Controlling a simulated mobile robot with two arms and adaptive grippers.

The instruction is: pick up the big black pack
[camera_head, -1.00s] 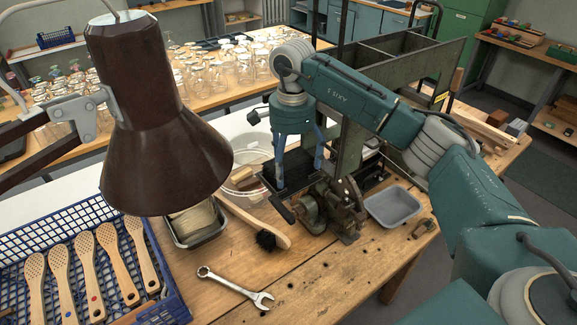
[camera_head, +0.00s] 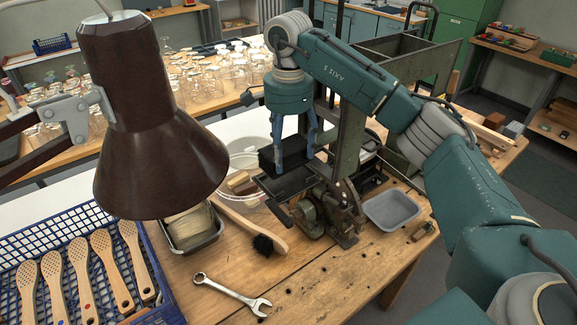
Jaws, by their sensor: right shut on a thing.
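The big black pack (camera_head: 267,160) is a dark block at the small machine in the middle of the bench. My right gripper (camera_head: 293,165) points down and is shut on the pack, with its blue-grey fingers on either side of it. The pack is just over the machine's flat black plate (camera_head: 290,189); the fingers partly hide it, and I cannot clearly see the gap beneath. My left gripper is not in view.
A clear round bowl (camera_head: 240,160) and a black-bristled wooden brush (camera_head: 262,243) are left of the machine. A grey tray (camera_head: 393,209) stands to its right. A wrench (camera_head: 232,294) lies in front. A brown lamp (camera_head: 155,150) hangs at left, above a blue crate (camera_head: 160,285) with several brush bodies.

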